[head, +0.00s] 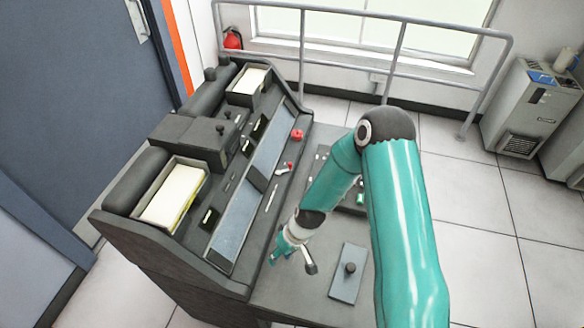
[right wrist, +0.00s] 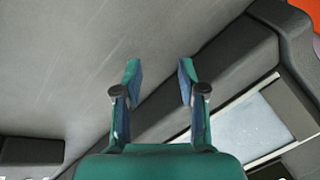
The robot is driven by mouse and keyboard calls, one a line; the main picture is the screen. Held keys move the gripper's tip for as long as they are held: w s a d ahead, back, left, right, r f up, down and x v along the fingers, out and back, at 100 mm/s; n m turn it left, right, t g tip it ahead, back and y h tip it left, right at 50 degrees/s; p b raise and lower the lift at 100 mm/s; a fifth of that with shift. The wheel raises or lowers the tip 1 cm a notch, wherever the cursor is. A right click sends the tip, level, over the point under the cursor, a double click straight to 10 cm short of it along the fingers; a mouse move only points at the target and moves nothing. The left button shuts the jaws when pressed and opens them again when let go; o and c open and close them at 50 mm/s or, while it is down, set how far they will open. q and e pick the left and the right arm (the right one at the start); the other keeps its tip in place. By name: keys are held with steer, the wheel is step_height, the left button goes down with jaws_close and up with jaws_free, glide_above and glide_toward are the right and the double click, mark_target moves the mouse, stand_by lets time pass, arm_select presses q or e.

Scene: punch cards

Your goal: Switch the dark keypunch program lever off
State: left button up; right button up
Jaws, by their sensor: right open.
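The dark keypunch (head: 250,245) stands left of centre in the head view, with a sloped panel holding long grey-blue strips. My right gripper (head: 294,258) hangs over the desk edge beside the machine, nearer me than both levers. In the right wrist view my right gripper (right wrist: 158,78) is open and empty, with bare grey surface beyond its fingers. My left gripper is not in view.
A red knob (head: 297,134) sits farther back on the ledge. A grey plate with a black knob (head: 349,268) lies on the desk. A dark keyboard (head: 353,203) is partly hidden by my right arm. Card trays (head: 205,187) top the machine.

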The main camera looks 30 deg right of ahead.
steer(key=shift+n+t, duration=0.8)
steer(key=shift+t, duration=0.1)
steer(key=w+d+r+b, duration=0.1)
steer(key=w+d, duration=0.5)
steer(key=d, duration=0.1)
steer(key=w+d+r+b, duration=0.1)
steer(key=w+d, duration=0.1)
steer(key=d, duration=0.2)
steer(key=shift+w+r+b, duration=0.3)
steer(key=shift+w+b, duration=0.05)
steer(key=shift+w, duration=0.05)
steer(key=w+d+r+n+t+b, duration=0.1)
steer(key=w+d+r, duration=0.2)
steer(key=d+r, duration=0.15)
arm_select(q)
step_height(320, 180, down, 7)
steer(key=b, duration=0.2)
arm_select(e)
steer(key=n+t+y, duration=0.1)
steer(key=n+t, duration=0.2)
steer(key=n, duration=0.1)
glide_toward(291, 164)
steer(key=p+x, duration=0.5)
steer(key=x, duration=0.5)
steer(key=shift+w+f, duration=0.1)
steer(key=shift+w, duration=0.15)
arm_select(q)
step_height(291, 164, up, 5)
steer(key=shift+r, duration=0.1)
